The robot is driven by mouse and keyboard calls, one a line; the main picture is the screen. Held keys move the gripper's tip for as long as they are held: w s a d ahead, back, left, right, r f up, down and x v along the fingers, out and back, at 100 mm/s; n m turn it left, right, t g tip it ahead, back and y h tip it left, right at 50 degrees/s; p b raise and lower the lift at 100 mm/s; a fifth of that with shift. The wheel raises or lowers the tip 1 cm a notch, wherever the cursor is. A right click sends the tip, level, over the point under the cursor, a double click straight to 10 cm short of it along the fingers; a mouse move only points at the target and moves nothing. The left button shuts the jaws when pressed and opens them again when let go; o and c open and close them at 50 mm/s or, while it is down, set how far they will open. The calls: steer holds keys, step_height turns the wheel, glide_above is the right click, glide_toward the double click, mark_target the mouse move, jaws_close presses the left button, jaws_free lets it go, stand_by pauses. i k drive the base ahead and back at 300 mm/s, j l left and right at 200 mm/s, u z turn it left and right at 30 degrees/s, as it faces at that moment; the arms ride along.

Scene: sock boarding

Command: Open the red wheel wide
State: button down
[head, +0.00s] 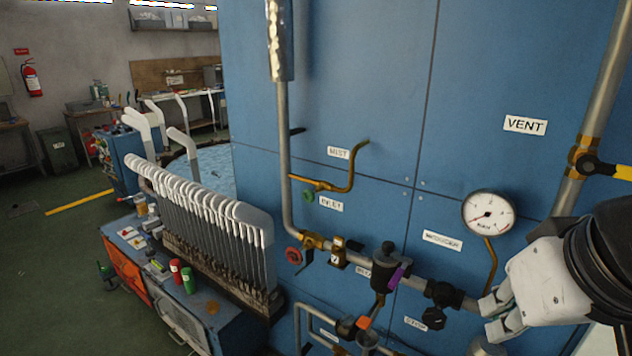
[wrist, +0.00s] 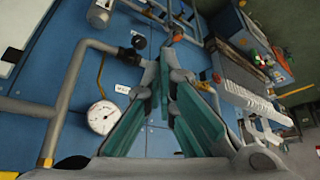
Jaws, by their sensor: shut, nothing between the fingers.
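The red wheel (head: 293,256) is a small round handwheel on the left end of a brass valve, at the foot of the vertical grey pipe on the blue wall panel. My gripper (head: 490,315) is at the lower right of the head view, well to the right of the red wheel and apart from it. In the wrist view my gripper (wrist: 165,68) has its fingers closed together, with nothing held.
A green wheel (head: 308,195) sits above the red one on a brass tap. Rightward along the pipe are a black valve with a purple tag (head: 397,277) and a black knob (head: 433,318). A pressure gauge (head: 488,214) is near my gripper. A rack of white sock boards (head: 215,215) stands left.

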mark_target(298, 254)
steer(key=k+l+u, duration=0.1)
steer(key=u, duration=0.25)
steer(key=k+l+u, duration=0.15)
steer(key=u, duration=0.15)
steer(key=l, duration=0.1)
